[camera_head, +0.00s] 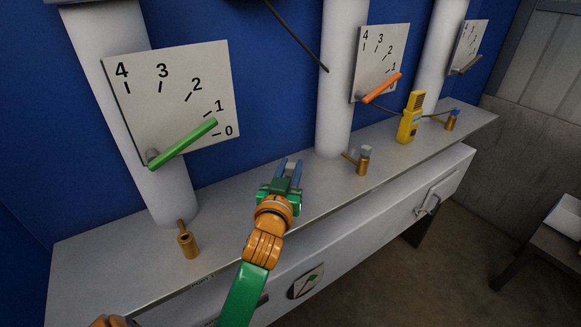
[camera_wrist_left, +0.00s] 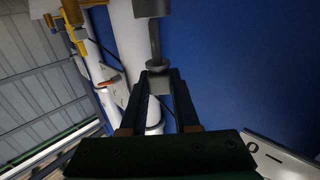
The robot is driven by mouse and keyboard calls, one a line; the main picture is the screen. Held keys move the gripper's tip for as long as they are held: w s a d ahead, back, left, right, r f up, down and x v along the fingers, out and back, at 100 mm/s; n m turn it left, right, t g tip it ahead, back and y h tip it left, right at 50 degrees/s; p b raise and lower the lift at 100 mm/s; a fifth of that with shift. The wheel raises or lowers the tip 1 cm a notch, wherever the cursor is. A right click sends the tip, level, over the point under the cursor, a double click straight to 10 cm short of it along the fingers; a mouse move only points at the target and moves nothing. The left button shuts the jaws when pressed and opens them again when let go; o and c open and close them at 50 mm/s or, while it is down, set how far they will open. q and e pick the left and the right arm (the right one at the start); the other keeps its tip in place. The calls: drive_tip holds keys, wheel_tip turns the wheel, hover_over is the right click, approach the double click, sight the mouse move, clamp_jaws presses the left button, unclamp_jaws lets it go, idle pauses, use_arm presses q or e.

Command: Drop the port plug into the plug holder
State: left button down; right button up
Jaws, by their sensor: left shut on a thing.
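My left gripper (camera_head: 288,165) is above the grey ledge, between the left and middle brass fittings, with its blue fingers shut on the port plug. In the left wrist view, the grey plug (camera_wrist_left: 158,82) sits between the fingertips, with a round flange, a thin stem and a grey block in line beyond it. I cannot tell how much of that belongs to the plug. The left brass fitting (camera_head: 188,245) has a dark open top. The middle brass fitting (camera_head: 362,164) carries a grey cap. I cannot identify the plug holder for certain. My right gripper is not in view.
The long grey ledge (camera_head: 100,262) carries a yellow handheld device (camera_head: 410,118) and a right brass fitting (camera_head: 451,122) with a blue top. White columns and dial panels with green (camera_head: 184,144) and orange (camera_head: 382,88) pointers stand behind. The ledge between the fittings is mostly clear.

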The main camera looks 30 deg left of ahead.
use_arm(q)
drive_tip(key=shift+f+b, duration=1.5)
drive_tip(key=shift+f, duration=0.45)
drive_tip(key=c, duration=0.6)
unclamp_jaws()
drive_tip(key=shift+s, duration=0.1)
drive_tip(key=b+v, duration=0.1)
drive_tip(key=v, duration=0.6)
drive_tip(key=shift+s+b, duration=0.1)
drive_tip(key=shift+b, duration=0.3)
